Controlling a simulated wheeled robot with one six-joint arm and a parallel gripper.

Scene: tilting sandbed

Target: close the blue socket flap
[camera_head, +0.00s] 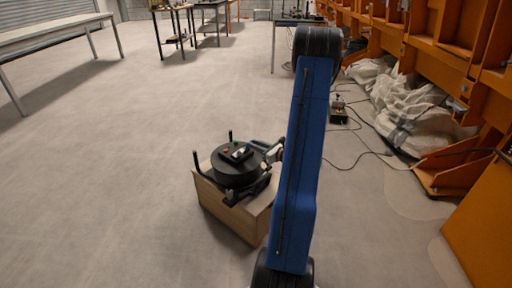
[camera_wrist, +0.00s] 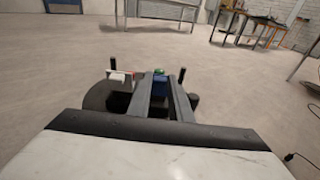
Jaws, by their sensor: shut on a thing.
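In the wrist view, a small blue piece, apparently the blue socket flap (camera_wrist: 160,84), sits between the tips of my gripper (camera_wrist: 161,92). My gripper's two grey fingers are shut on it. Whether the flap is raised or down is not clear. A black round device (camera_head: 238,170) with upright handles stands on a wooden box (camera_head: 228,212). My gripper (camera_head: 272,155) reaches its right side in the head view, where the blue flap cannot be made out and my arm hides part of the box.
On the device are a green spot, a red spot and a white part. Cables (camera_head: 375,152) lie on the floor to the right, near white sacks (camera_head: 405,108) and an orange frame (camera_head: 445,165). Tables (camera_head: 50,35) stand at the back. The floor left of the box is clear.

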